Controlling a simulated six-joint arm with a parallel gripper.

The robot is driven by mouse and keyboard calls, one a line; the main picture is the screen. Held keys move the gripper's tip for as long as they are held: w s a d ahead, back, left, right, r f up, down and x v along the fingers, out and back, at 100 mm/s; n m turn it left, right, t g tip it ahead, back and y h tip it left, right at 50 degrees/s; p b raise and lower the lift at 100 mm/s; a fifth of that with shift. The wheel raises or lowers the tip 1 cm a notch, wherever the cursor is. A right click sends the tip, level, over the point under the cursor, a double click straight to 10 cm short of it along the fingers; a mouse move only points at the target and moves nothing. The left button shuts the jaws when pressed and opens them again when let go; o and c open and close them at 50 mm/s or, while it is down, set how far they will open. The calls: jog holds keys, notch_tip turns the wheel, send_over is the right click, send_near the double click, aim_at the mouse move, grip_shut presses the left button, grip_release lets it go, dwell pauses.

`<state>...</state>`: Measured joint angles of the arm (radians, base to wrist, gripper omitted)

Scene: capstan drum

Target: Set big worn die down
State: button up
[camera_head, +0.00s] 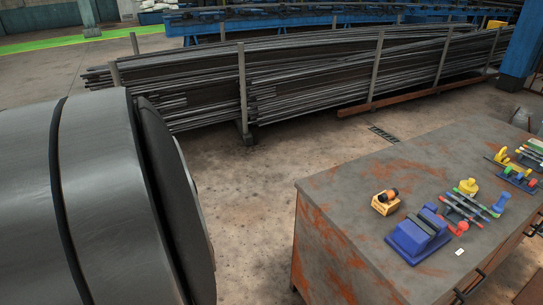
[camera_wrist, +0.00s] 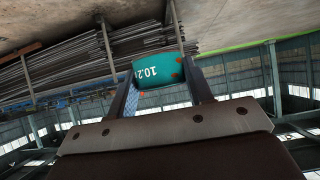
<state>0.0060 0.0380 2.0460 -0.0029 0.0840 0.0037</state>
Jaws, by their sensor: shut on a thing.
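My gripper (camera_wrist: 161,70) shows in the wrist view, with a finger on each side of a teal die (camera_wrist: 158,74). The gripper is shut on this die. The die has white digits starting "10.2" and a few reddish-brown spots that look like wear. The wrist view is tilted, and no surface shows touching the die. Neither my gripper nor the die shows in the head view, so its height over the bench cannot be told.
A rust-stained metal bench (camera_head: 345,195) stands at the right. On it are a blue slotted block (camera_head: 418,236), a small yellow-orange block (camera_head: 385,202) and several coloured tools. Its near-left top is bare. A large grey drum (camera_head: 100,200) fills the left. Long bars (camera_head: 300,75) lie behind.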

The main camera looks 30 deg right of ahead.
jog(key=w+d+r+m+g+h, duration=0.1)
jog(key=w+d+m+h, duration=0.25)
jog(key=d, duration=1.25)
jog(key=w+d+r+m+g+h, duration=0.1)
jog(key=w+d+m+h, duration=0.3)
jog(key=d, duration=1.1)
jog(key=s+d+m+g+h, duration=0.1)
jog(key=s+d+m, duration=0.15)
jog(key=d, duration=0.95)
jog(key=s+d+m+g, duration=0.1)
jog(key=s+d+g, duration=0.15)
jog(key=d, duration=1.05)
jog(key=s+d+f+m+g+h, duration=0.25)
jog(key=s+d+m+g, duration=0.3)
jog(key=s+d, duration=2.25)
notch_tip(320, 180, down, 11)
jog(key=shift+m, duration=0.45)
jog(key=w+f, duration=0.2)
jog(key=w, duration=0.2)
jog(key=w+d+f, duration=0.1)
jog(key=w+f, duration=0.1)
jog(key=w, duration=0.1)
jog(key=w+f, duration=0.3)
jog(key=w, duration=0.1)
jog(key=shift+w+d, duration=0.15)
jog(key=shift+w, duration=0.15)
jog(key=shift+f, duration=1.9)
